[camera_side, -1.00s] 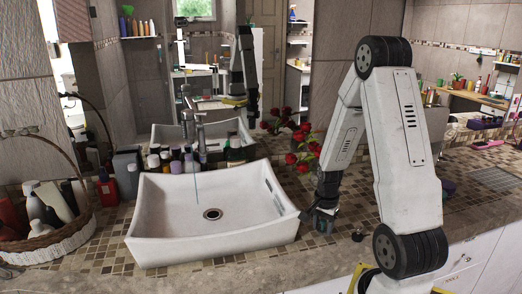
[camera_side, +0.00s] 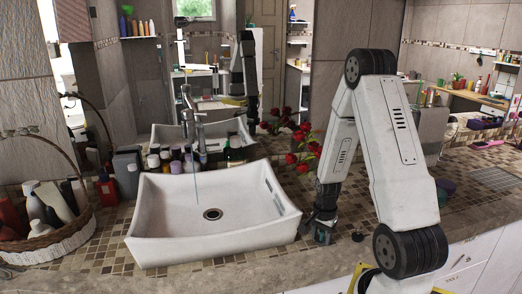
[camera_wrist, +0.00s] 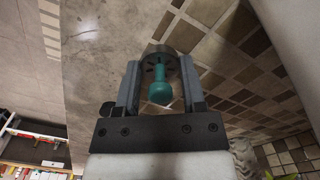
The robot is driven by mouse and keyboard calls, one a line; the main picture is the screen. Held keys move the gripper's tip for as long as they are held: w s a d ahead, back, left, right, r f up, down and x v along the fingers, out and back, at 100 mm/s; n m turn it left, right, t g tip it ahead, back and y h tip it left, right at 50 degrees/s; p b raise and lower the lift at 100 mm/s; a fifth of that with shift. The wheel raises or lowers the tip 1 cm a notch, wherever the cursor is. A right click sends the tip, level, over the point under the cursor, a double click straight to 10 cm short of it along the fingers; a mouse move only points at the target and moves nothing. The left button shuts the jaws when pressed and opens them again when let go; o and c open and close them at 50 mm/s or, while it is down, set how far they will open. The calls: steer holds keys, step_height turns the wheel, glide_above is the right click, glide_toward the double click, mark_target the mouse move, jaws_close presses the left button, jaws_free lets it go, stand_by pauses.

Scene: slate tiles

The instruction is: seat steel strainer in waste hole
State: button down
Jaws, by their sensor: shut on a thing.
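The steel strainer (camera_wrist: 150,64) is a grey round piece with a teal knob handle (camera_wrist: 160,82) on it. My gripper (camera_wrist: 157,70) is shut on it, with one finger on each side. In the side view my gripper (camera_side: 322,236) is low over the tiled counter, just right of the sink; the strainer is too small and dark there to make out clearly. The waste hole (camera_side: 212,214) is a dark opening with a metal ring in the floor of the white sink (camera_side: 150,225). It is uncovered and well to the left of my gripper.
The sink's raised right rim stands between my gripper and the hole. A thin stream falls from the tap (camera_side: 200,130). A small dark round object (camera_side: 357,236) lies right of my gripper. Bottles (camera_side: 176,160), red flowers (camera_side: 304,150) and a basket (camera_side: 60,240) stand around.

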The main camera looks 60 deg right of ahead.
mark_target(322, 231)
steer(key=shift+c, duration=0.9)
jaws_free()
steer(key=shift+r, duration=0.1)
steer(key=shift+r, duration=3.75)
steer(key=shift+c, duration=1.3)
